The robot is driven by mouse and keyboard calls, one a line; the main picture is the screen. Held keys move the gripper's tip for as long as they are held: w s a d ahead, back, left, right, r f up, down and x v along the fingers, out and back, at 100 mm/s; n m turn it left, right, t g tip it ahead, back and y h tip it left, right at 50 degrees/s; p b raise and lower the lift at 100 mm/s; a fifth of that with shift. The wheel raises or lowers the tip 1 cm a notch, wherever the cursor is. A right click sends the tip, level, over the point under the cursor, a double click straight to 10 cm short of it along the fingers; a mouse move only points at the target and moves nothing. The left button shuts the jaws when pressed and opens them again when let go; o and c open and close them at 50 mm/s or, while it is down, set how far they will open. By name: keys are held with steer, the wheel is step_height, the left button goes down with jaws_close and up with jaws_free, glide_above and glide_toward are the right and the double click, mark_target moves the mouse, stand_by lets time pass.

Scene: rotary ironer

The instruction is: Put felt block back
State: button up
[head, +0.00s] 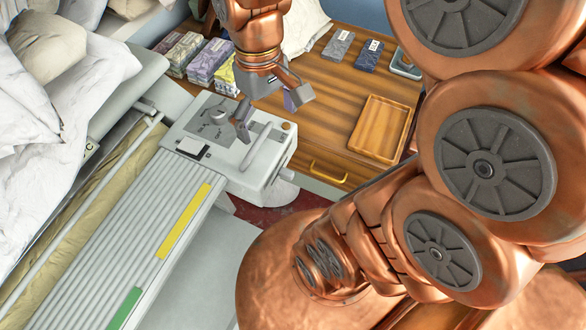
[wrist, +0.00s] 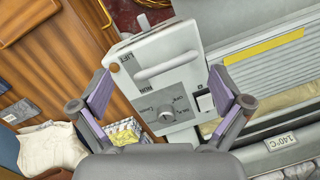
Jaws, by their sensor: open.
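My gripper (head: 269,113) is open and empty, with purple pads on its fingers. It hangs over the ironer's control head (head: 262,178). In the wrist view the gripper (wrist: 160,92) spans the control head, with the round knob (wrist: 165,116) and bar handle (wrist: 167,66) between the fingers as seen from there. I cannot tell whether either is the felt block.
Patterned packs (head: 210,60) stand at the back left. White linen (head: 40,120) lies left of the slatted ironer bed (head: 150,235). The cabinet's middle is clear.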

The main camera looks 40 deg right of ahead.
steer(key=s+a+f+m, duration=0.1)
steer(key=s+f, duration=0.3)
steer(key=s, duration=0.5)
steer(key=shift+s+a+h, duration=0.3)
steer(key=shift+a, duration=0.05)
steer(key=shift+r+p, duration=0.25)
steer(key=shift+p, duration=0.1)
